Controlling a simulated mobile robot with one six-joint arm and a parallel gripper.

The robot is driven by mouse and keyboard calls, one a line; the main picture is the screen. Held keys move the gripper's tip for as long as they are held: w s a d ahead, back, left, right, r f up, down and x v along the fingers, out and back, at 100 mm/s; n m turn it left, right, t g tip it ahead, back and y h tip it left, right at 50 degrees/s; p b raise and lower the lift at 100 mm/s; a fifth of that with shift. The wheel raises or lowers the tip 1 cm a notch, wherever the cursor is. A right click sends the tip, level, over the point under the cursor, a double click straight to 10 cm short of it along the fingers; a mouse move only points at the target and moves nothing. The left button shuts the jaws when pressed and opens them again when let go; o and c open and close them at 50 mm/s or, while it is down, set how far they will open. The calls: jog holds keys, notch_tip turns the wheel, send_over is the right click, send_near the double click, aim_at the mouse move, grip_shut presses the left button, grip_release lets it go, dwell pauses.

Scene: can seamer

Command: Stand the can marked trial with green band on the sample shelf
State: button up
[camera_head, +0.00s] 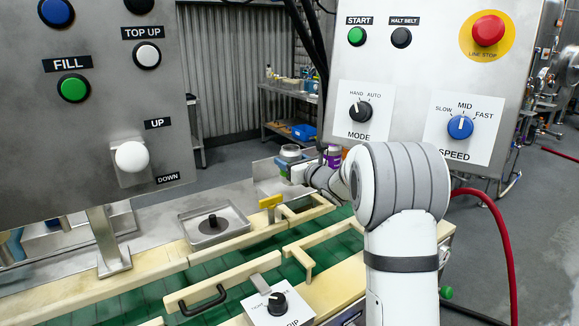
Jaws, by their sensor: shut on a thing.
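My arm reaches away over the conveyor, and my gripper (292,168) is at its far end, small and partly hidden by the wrist. It is shut on a can (290,152) with a silvery top, held upright by the steel ledge (265,168) behind the conveyor. A green and blue patch shows at its left side; I cannot tell whether this is the can's band or part of the gripper. No marking is readable. A purple can-like thing (333,153) stands just right of my wrist, partly hidden. I cannot make out which surface is the sample shelf.
The green conveyor (140,307) has cream guide rails (230,245) and a yellow block (271,202). A steel tray (225,222) with a dark knob lies behind it. Control panels stand left (90,110) and right (430,90), flanking the reach. A red hose (500,220) hangs at right.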

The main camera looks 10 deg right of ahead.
jog(key=shift+w+a+r, duration=0.1)
jog(key=shift+w+a, duration=0.15)
jog(key=shift+w, duration=0.2)
jog(key=f+p, duration=0.1)
jog(key=f, duration=0.2)
jog(key=shift+w+f, duration=0.2)
jog(key=shift+s+f, duration=0.1)
jog(key=shift+f+b, duration=0.25)
jog(key=shift+b, duration=0.1)
jog(key=o, duration=1.4)
jog(key=shift+r, duration=0.1)
jog(key=shift+o, duration=0.2)
jog(key=shift+r+p, duration=0.15)
jog(key=shift+p, duration=0.25)
jog(key=b+v, duration=0.3)
jog(key=v, duration=0.9)
